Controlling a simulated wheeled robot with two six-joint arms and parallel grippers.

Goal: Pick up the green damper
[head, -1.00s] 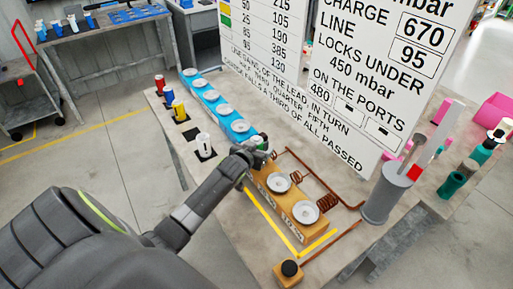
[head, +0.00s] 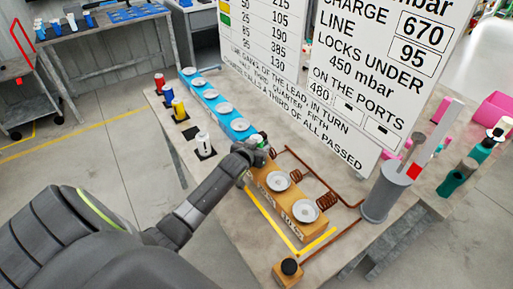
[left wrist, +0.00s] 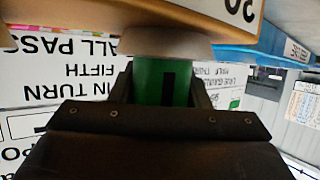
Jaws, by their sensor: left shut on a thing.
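The green damper (left wrist: 160,82) is a green cylinder with a black mark, seen close up in the left wrist view. My left gripper (left wrist: 158,100) is shut on it, one finger on each side. In that view, which is upside down, the damper meets a pale round dish (left wrist: 165,43) on the tan block; I cannot tell whether they touch. In the head view my left gripper (head: 258,147) is at the far end of the tan block (head: 265,199), and only a little green shows there. My right gripper is not in view.
A blue block row with pale dishes (head: 224,109) runs behind the gripper. Red, yellow, blue and white cylinders (head: 202,142) stand to its left. A large sign (head: 345,90) rises close behind. Copper pipes (head: 330,181) and a grey canister (head: 386,196) are on the right.

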